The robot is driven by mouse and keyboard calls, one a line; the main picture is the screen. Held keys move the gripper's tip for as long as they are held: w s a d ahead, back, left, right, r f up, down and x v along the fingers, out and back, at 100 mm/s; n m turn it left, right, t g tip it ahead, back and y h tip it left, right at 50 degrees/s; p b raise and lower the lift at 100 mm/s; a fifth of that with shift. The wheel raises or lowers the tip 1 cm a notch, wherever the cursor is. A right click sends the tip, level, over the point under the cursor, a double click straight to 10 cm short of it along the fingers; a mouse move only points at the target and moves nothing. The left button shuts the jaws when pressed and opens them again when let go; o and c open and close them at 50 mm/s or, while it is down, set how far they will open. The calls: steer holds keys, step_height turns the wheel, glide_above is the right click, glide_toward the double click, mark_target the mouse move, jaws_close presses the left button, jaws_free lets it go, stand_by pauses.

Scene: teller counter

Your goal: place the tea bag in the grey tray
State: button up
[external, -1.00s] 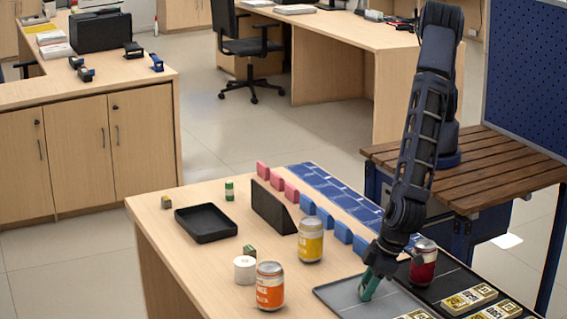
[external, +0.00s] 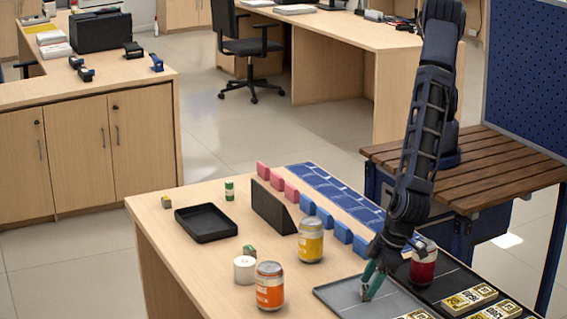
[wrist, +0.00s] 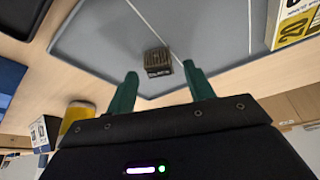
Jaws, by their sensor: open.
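A small dark brown block with pale lettering (wrist: 158,62), which I take to be the tea bag, lies on the grey tray (wrist: 105,35), close to a tray edge. My gripper (wrist: 161,74) is open, with its two green fingertips apart and the block in view between and just beyond them; contact cannot be told. In the external view my gripper (external: 371,284) is low over the grey tray (external: 335,291), and the block cannot be made out there.
A red can (external: 423,265) stands close to my gripper. A yellow can (external: 310,240), an orange can (external: 269,287), a white roll (external: 244,270) and blue blocks (external: 343,232) stand nearby. Yellow-and-white boxes (external: 468,299) lie at right. A black tray (external: 205,223) is at left.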

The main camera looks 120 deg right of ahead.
steer(key=v, duration=1)
steer(key=s+d+r+n+y, duration=0.1)
steer(key=s+d+r, duration=0.1)
steer(key=d+r, duration=1.25)
steer(key=s+d+r, duration=0.2)
steer(key=d+r, duration=0.9)
steer(key=d, duration=0.6)
steer(key=s+d+r+n, duration=0.1)
steer(key=s+d+r, duration=0.6)
steer(key=s+d, duration=0.45)
steer(key=s+d+n, duration=0.1)
steer(key=s+d, duration=0.2)
steer(key=s, duration=0.4)
steer(key=s+d+n, duration=0.1)
steer(key=s+d, duration=0.3)
steer(key=s, duration=0.4)
steer(key=shift+s+d+t+y, duration=0.25)
steer(key=shift+t+y, duration=0.05)
steer(key=shift+y, duration=0.1)
